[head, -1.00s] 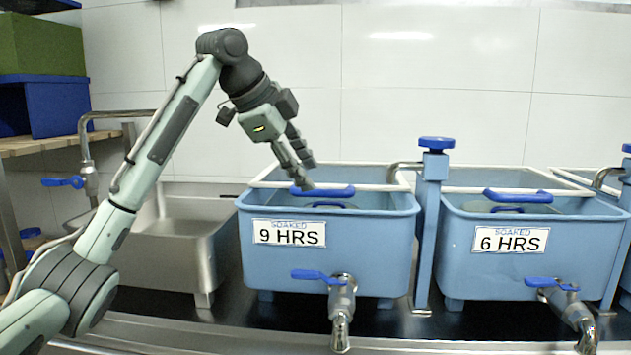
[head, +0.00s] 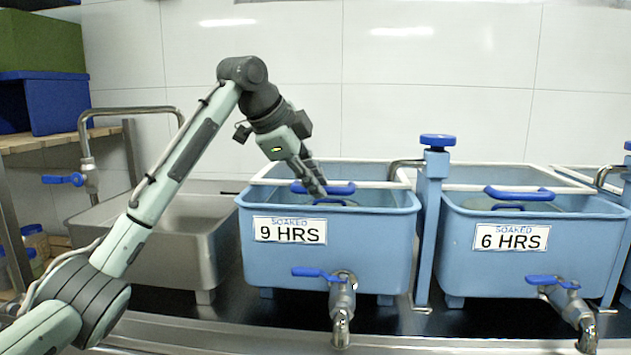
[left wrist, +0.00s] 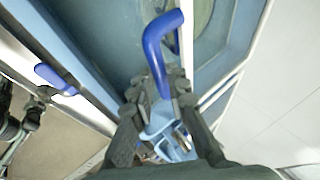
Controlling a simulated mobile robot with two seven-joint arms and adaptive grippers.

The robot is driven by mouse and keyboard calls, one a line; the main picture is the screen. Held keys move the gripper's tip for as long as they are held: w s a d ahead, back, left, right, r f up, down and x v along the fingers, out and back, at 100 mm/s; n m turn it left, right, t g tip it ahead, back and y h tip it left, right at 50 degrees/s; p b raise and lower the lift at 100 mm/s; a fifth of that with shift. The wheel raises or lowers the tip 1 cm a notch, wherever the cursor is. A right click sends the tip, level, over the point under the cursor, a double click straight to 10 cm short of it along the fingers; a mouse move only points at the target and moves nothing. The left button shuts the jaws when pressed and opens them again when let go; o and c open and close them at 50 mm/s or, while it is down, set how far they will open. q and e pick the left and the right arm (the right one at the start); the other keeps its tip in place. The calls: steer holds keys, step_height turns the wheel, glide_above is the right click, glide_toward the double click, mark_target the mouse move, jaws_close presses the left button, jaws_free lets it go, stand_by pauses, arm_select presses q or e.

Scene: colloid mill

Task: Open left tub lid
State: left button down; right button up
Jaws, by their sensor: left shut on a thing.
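The left tub (head: 382,240) is light blue and marked "9 HRS". A blue bar handle (head: 343,188) lies across the top of its front side and also shows in the left wrist view (left wrist: 160,52). A second blue loop shows just behind and below it. My left gripper (head: 318,191) reaches down from above onto the left part of this handle. In the left wrist view its dark fingers (left wrist: 160,90) are closed around the handle's near end. How far the lid itself is raised is hard to tell. My right gripper is not in view.
A similar tub (head: 575,265) marked "6 HRS" stands to the right, past a blue post (head: 432,230). A steel sink (head: 195,240) is on the left. Taps (head: 342,305) stick out in front of the tubs.

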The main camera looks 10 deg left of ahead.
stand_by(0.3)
arm_select(q)
steer(key=r, duration=0.2)
steer(key=w+r, duration=0.1)
steer(key=r, duration=0.4)
steer(key=shift+w+r, duration=0.15)
steer(key=shift+r, duration=0.25)
steer(key=w+r, duration=0.5)
steer(key=r, duration=0.4)
steer(key=shift+w+r, duration=0.25)
steer(key=shift+w, duration=0.05)
